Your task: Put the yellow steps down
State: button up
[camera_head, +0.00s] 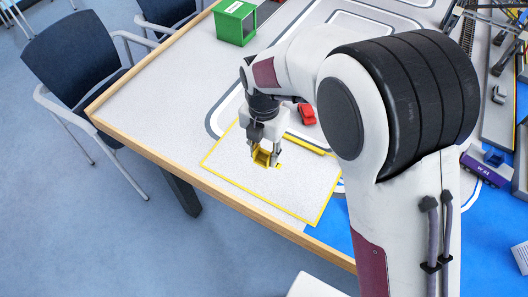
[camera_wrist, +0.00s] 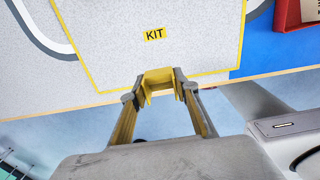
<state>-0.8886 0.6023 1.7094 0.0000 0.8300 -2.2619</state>
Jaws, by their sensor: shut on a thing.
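The yellow steps (camera_head: 261,157) are a small angular yellow piece held between the fingertips of my gripper (camera_head: 266,151). They also show in the wrist view (camera_wrist: 158,77), with a gripper finger on either side. In the head view they appear over the yellow-outlined square marked KIT (camera_head: 290,190), near its middle. The KIT label (camera_wrist: 154,34) lies ahead of the steps in the wrist view and is uncovered there. I cannot tell whether the steps touch the table. My gripper hides part of them.
A red object (camera_head: 307,114) lies just beyond the square, and a yellow bar (camera_head: 306,144) lies along its far edge. A green box (camera_head: 236,24) stands at the back. My arm hides much of the table's middle. The square's near part is clear, beside the wooden table edge (camera_head: 150,147).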

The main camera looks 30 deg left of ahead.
dwell(0.5)
jog(key=w+d+m, duration=0.4)
jog(key=w+d, duration=0.5)
jog(key=d, duration=0.5)
jog(key=w+d+m, duration=0.4)
jog(key=w+d, duration=0.5)
jog(key=d, duration=0.6)
jog(key=s+d+m, duration=0.2)
jog(key=d+m, duration=0.5)
jog(key=d, duration=1)
jog(key=s+d+m, duration=0.2)
jog(key=d+m, duration=0.5)
jog(key=d, duration=1)
jog(key=shift+s+d+r, duration=0.15)
jog(key=shift+s, duration=0.05)
jog(key=shift+m, duration=0.3)
jog(key=shift+f, duration=3.15)
